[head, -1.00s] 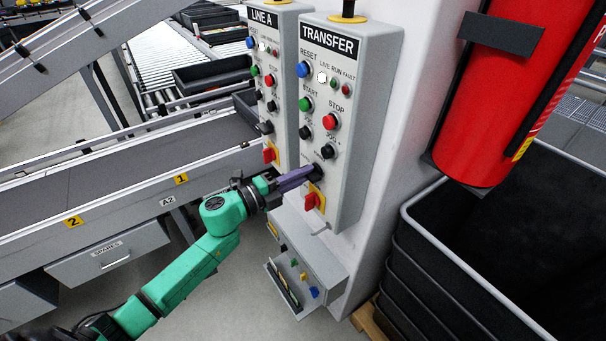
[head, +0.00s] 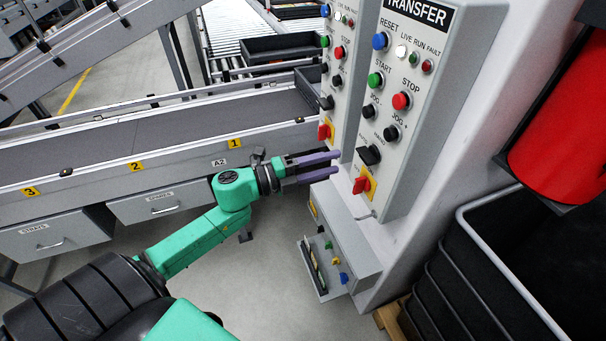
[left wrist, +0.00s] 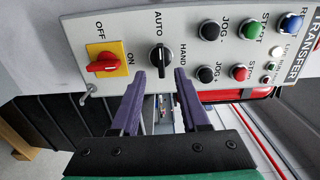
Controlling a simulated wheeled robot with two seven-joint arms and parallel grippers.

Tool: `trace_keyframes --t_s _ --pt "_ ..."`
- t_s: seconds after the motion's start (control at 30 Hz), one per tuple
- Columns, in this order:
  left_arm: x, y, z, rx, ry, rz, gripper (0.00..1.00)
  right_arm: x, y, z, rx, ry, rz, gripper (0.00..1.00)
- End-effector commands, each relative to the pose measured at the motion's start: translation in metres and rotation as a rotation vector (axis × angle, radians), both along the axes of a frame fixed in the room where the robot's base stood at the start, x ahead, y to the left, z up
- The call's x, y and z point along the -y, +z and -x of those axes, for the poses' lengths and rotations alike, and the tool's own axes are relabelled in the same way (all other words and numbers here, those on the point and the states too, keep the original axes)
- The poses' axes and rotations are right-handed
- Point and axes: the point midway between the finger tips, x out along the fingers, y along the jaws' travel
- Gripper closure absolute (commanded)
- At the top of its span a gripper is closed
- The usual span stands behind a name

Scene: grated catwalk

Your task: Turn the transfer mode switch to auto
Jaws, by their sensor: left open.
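The transfer mode switch is a black knob (head: 369,155) on the grey TRANSFER panel (head: 408,165), above the red rotary switch (head: 362,185). In the left wrist view the knob (left wrist: 160,60) lies lengthwise toward the AUTO label, and its white mark appears to point there. The HAND label is to its right in that view. My left gripper (head: 336,163) is open and empty, with purple fingers (left wrist: 158,90) facing the panel. It is apart from the knob, a short way left of it in the head view. My right gripper is not in view.
The LINE A panel (head: 337,85) stands just behind the fingers. Below is an open grey box (head: 350,268) with coloured pieces. A red extinguisher (head: 565,140) and stacked black bins (head: 490,285) are at right. A conveyor (head: 90,150) runs at left.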

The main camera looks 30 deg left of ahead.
Motion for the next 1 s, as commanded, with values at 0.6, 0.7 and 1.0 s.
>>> trace_keyframes --t_s 0.6,0.7,1.0 --pt "-0.044 0.001 0.053 0.001 -0.002 -0.002 0.55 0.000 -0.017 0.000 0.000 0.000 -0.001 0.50" --pt "-0.044 0.000 0.053 0.001 -0.001 -0.001 0.55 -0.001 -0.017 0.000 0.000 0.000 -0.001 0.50" --pt "-0.071 -0.026 0.042 -0.066 0.098 0.062 0.55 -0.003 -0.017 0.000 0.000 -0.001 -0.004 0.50"
